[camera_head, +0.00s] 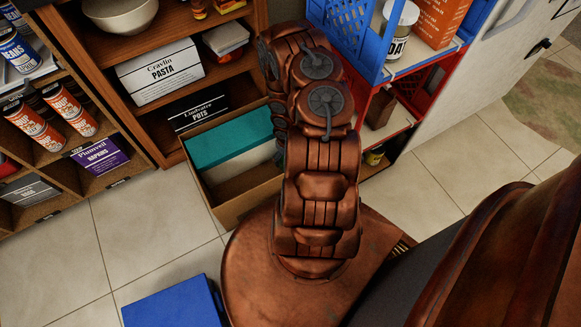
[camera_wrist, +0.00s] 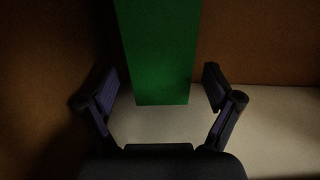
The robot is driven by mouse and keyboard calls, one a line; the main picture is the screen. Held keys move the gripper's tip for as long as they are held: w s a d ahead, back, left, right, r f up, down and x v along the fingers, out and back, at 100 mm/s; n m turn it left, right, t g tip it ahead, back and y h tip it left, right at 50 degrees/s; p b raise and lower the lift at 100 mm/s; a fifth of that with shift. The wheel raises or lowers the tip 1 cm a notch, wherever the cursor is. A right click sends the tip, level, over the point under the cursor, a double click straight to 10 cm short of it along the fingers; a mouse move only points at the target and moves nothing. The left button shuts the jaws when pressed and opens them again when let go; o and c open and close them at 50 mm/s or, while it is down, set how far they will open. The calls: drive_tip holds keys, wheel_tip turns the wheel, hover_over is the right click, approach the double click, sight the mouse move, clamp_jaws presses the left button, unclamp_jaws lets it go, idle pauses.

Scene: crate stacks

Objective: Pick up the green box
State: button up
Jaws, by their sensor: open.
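The green box (camera_wrist: 156,50) stands out in the wrist view as a tall green shape between brown walls, its near end over a pale floor. My gripper (camera_wrist: 161,85) is open, with one finger on each side of the box's near end and a gap to both. In the head view a teal-green box (camera_head: 230,137) lies along the far side of an open brown bin (camera_head: 250,198); it looks like the same box. My arm covers its right end and hides the gripper in that view.
Wooden shelves with cans, a pasta box (camera_head: 160,73) and a napkins box (camera_head: 99,156) stand at the left and back. A blue crate (camera_head: 345,35) sits above a red crate (camera_head: 375,104) right of my arm. A blue object (camera_head: 170,305) lies on the tiled floor in front.

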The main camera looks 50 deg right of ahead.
drive_tip(key=shift+f+b, duration=0.85)
drive_tip(key=shift+f, duration=1.6)
drive_tip(key=c, duration=1.3)
drive_tip(key=shift+c, duration=0.2)
